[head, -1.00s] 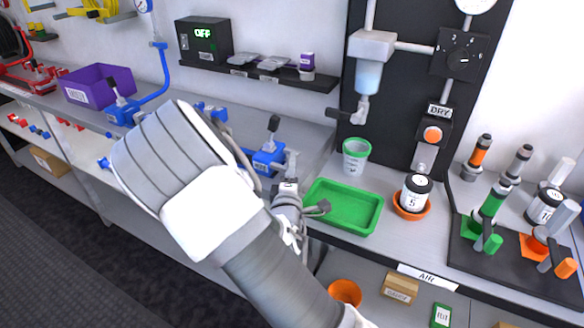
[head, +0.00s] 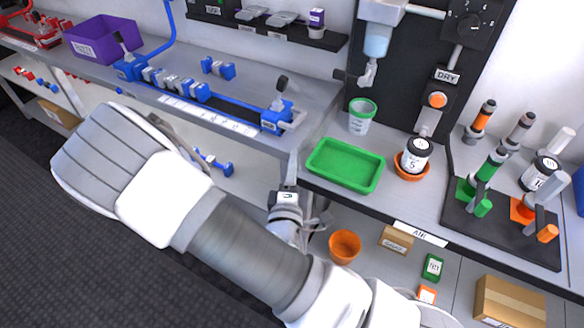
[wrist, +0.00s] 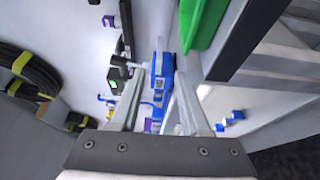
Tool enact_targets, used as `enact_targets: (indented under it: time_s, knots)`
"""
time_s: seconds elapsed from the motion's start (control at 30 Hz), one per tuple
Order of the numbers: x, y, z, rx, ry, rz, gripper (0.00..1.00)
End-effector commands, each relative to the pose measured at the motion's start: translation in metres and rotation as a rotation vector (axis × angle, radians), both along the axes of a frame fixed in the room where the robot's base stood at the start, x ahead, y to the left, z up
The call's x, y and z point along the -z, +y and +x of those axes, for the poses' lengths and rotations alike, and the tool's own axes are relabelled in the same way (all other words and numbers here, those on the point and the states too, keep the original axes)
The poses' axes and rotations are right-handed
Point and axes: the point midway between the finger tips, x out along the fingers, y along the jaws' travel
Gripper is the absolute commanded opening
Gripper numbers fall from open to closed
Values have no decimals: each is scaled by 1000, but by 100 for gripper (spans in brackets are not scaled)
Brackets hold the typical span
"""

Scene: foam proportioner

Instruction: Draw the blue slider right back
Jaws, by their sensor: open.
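A blue rail assembly (head: 202,92) lies along the front of the grey bench, with grey pieces lined up on it. Its right end is a blue block (head: 275,118) with an upright black-tipped lever and a pale stub on its right. I cannot tell for sure which part is the slider. My gripper (head: 286,198) is below and just in front of this block, at the bench's front edge; its fingers are hard to make out there. In the wrist view my gripper (wrist: 161,74) is open, and a blue part (wrist: 158,85) shows beyond and between its fingers. No grip on it is visible.
A green tray (head: 345,165), a green-rimmed cup (head: 362,115) and a jar in an orange dish (head: 413,160) stand right of the block. A loose blue piece (head: 218,68) lies behind the rail. An orange bowl (head: 344,246) sits on the lower shelf.

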Motion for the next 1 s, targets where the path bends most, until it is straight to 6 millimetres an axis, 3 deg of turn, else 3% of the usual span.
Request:
enact_targets:
  time_s: [0.4,1.0]
  knots:
    - [-1,6,-34,-1,2,-3,46]
    - [0,6,-34,3,4,7,46]
